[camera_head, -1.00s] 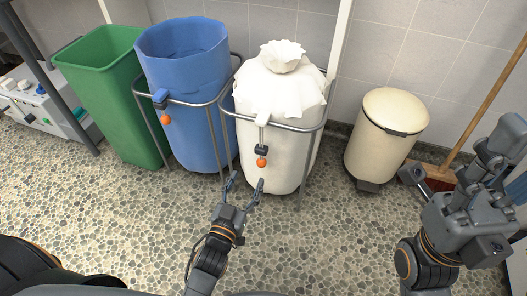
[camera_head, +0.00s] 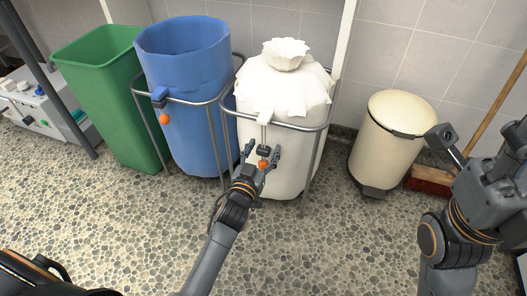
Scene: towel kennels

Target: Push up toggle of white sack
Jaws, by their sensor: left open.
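The white sack (camera_head: 284,98) hangs in a metal ring stand, its gathered neck (camera_head: 286,54) puffed out on top. On its front, a white tab (camera_head: 264,118) leads down to a dark toggle (camera_head: 264,150) with an orange ball (camera_head: 263,165) just below. My left gripper (camera_head: 263,150) is open in front of the sack. One finger is on each side of the toggle, with visible gaps; whether it touches the ball is unclear. My right arm (camera_head: 480,205) is at the right edge; its finger opening cannot be made out.
A blue sack (camera_head: 187,75) with its own orange ball (camera_head: 165,119) stands left of the white sack. A green bin (camera_head: 110,95) is further left. A cream pedal bin (camera_head: 388,145) and a broom (camera_head: 430,180) are at the right. The pebbled floor in front is clear.

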